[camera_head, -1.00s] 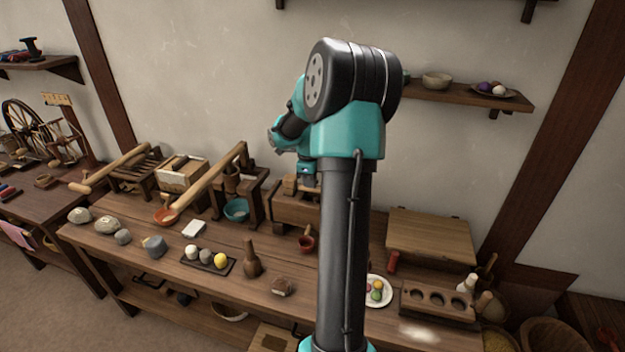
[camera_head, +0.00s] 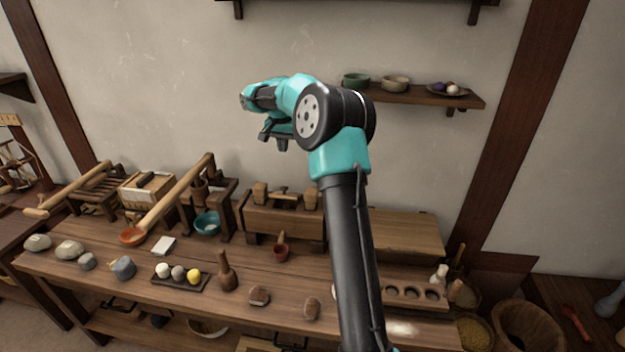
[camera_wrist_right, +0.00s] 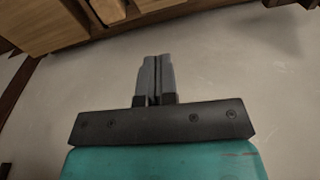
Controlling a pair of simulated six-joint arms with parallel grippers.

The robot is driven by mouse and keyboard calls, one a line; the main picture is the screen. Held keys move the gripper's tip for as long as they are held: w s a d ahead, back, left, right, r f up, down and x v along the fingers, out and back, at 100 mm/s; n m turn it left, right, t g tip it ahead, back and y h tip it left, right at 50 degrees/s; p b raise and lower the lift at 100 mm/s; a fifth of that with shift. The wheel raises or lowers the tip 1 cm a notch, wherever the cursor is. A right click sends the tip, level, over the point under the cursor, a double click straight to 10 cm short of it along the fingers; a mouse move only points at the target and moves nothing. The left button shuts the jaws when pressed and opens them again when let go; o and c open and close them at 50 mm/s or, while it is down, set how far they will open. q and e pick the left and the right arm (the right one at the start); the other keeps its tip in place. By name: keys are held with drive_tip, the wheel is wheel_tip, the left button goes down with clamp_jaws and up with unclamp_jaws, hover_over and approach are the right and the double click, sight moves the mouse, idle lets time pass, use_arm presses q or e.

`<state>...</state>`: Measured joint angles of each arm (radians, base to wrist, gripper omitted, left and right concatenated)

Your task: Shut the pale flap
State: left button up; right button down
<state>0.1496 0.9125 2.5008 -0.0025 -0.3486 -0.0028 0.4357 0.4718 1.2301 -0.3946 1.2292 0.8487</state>
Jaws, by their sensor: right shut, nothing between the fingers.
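I cannot tell for sure which thing is the pale flap. A light-brown wooden board (camera_head: 408,232) lies broad and flat at the back right of the bench, partly behind my right arm. A box with cream sides (camera_head: 140,193) stands at the back left of the bench. My right gripper (camera_head: 273,136) is up in front of the wall, above the bench and apart from everything on it. In the right wrist view its fingers (camera_wrist_right: 155,78) are together and empty, with bare wall behind and wooden furniture (camera_wrist_right: 40,25) at the upper left. My left gripper is not in view.
A wall shelf (camera_head: 420,97) with bowls is right of my right gripper. The bench (camera_head: 200,262) holds a teal bowl (camera_head: 207,222), a long wooden handle (camera_head: 177,195), a dark tray (camera_head: 165,280) of balls and a holed block (camera_head: 415,285). The wall around the gripper is clear.

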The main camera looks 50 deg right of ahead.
drive_tip(key=shift+w+r+n, duration=0.15)
drive_tip(key=shift+r+n, duration=0.2)
drive_tip(key=shift+n, duration=0.15)
drive_tip(key=shift+f, duration=0.1)
wheel_tip(320, 180, down, 13)
drive_tip(key=shift+a+r, duration=0.1)
drive_tip(key=shift+a, duration=0.05)
drive_tip(key=shift+a+f, duration=0.15)
drive_tip(key=shift+f, duration=0.2)
drive_tip(key=shift+a, duration=0.15)
idle(0.3)
